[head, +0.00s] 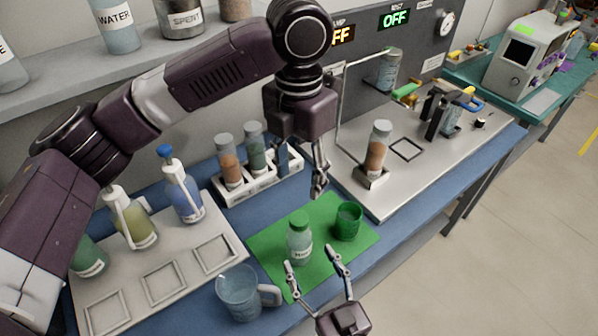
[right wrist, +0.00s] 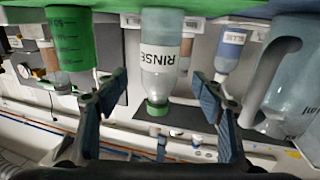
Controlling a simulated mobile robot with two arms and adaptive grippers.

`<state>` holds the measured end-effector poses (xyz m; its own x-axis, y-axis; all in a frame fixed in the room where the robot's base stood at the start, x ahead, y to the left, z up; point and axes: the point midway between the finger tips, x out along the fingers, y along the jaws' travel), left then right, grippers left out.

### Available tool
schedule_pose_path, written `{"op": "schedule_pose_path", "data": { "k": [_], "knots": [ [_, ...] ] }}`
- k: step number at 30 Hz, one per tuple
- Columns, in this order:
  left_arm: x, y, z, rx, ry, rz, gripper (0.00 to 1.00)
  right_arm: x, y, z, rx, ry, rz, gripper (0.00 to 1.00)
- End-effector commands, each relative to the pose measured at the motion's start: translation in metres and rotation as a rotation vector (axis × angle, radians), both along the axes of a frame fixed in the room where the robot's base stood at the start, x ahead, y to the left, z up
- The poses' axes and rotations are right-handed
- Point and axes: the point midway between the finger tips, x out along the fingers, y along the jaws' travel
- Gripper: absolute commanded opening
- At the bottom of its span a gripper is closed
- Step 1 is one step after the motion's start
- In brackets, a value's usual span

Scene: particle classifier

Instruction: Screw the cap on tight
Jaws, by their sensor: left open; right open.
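A clear bottle labelled RINSE (right wrist: 160,60) stands upright on the green mat (head: 268,256); the bottle is also in the head view (head: 300,245). A green cap (head: 299,219) sits on top of it; whether it is tight cannot be told. The right wrist view is upside down and shows the cap (right wrist: 157,109) at the bottle's lower end. My right gripper (head: 310,257) is open, its fingers on either side of the bottle in the wrist view, apart from it. My left gripper (head: 319,186) is open above and behind the bottle, fingers pointing down, empty.
A green beaker (head: 348,221) stands right of the bottle. A clear jug (head: 238,296) stands front left. A vial rack (head: 262,186) is behind, and wash bottles (head: 181,190) stand on a white tray (head: 128,308). A machine's metal deck (head: 435,158) lies at the right.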

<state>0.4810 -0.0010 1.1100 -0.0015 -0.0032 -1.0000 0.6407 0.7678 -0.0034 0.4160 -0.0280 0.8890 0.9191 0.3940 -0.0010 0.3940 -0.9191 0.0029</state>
Motion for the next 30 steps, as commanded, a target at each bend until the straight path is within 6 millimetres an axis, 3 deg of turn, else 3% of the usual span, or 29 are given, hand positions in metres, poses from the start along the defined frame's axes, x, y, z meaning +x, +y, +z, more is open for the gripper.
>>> {"op": "schedule_pose_path", "data": {
  "k": [3,9,30],
  "knots": [
    [0.0,0.0,0.0,0.0,0.0,0.0,0.49,-0.021,-0.009,-0.001,-0.001,0.003,0.001,0.62],
    [0.0,0.0,0.0,0.0,0.0,0.0,0.49,-0.04,-0.017,0.0,0.0,0.0,0.0,0.62],
    [0.0,0.0,0.0,0.0,0.0,-0.001,0.49,-0.043,-0.018,0.0,0.0,0.0,0.0,0.62]
  ]
}}
